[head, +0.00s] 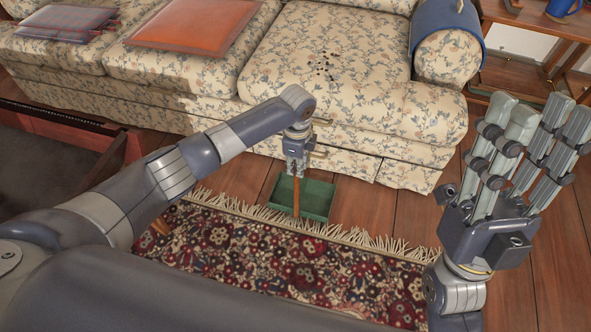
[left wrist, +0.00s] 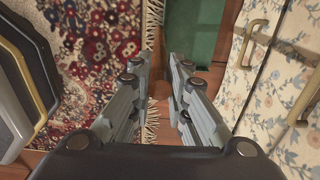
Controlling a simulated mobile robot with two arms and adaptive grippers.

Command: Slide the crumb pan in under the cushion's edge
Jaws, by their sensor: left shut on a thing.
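The crumb pan (head: 316,198) is a shallow green tray with a wooden handle (head: 296,194). It is low over the floor strip between the rug and the sofa front; I cannot tell whether it touches the floor. My left gripper (head: 297,168) is shut on the handle, pointing down. In the left wrist view the pan (left wrist: 196,28) shows partly beyond the fingers (left wrist: 172,88). The flowered right seat cushion (head: 285,62) is higher and behind the pan, with dark crumbs (head: 324,68) on top. My right gripper (head: 540,125) is raised at the right, open and empty.
A patterned fringed rug (head: 270,255) lies in front of the sofa. Brass handles (left wrist: 250,42) show on the sofa front. An orange folder-like pad (head: 195,25) lies on the middle cushion, a blue cover (head: 445,28) on the armrest. A wooden shelf (head: 535,50) stands at the right.

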